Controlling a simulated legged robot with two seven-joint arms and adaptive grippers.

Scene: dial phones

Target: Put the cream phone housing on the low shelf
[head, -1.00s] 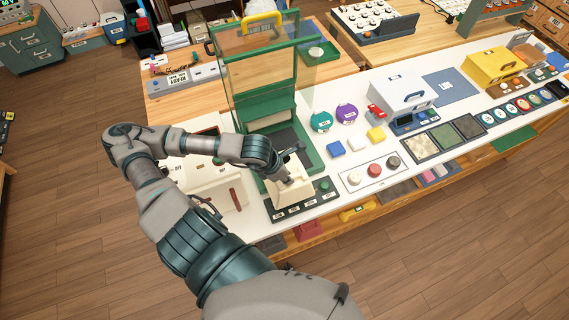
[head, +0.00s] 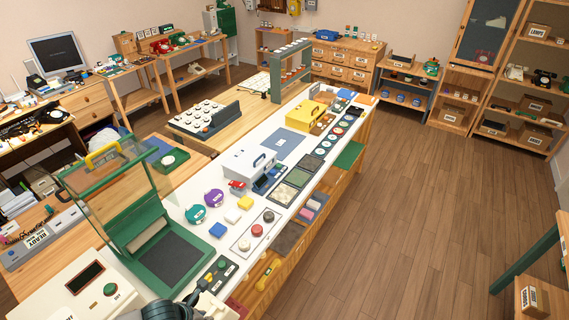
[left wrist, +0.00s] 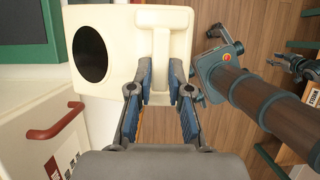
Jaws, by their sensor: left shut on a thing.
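The cream phone housing (left wrist: 116,45) fills the upper middle of the left wrist view, with a round dark opening on its left part. My left gripper (left wrist: 158,72) is shut on its narrow raised part, a finger on each side. Wooden floor shows beyond the housing. In the head view only dark parts of my left arm show at the bottom edge; I cannot make out the grip there. The green stand (head: 172,262) has a bare dark plate. A low shelf unit (head: 540,292) with boxes is partly visible at the lower right.
The long white counter (head: 225,228) carries buttons, discs, a white box (head: 248,164) and a yellow box (head: 304,116). The wooden floor (head: 390,220) right of it is clear. Shelves with boxes and phones (head: 538,80) stand at the back right.

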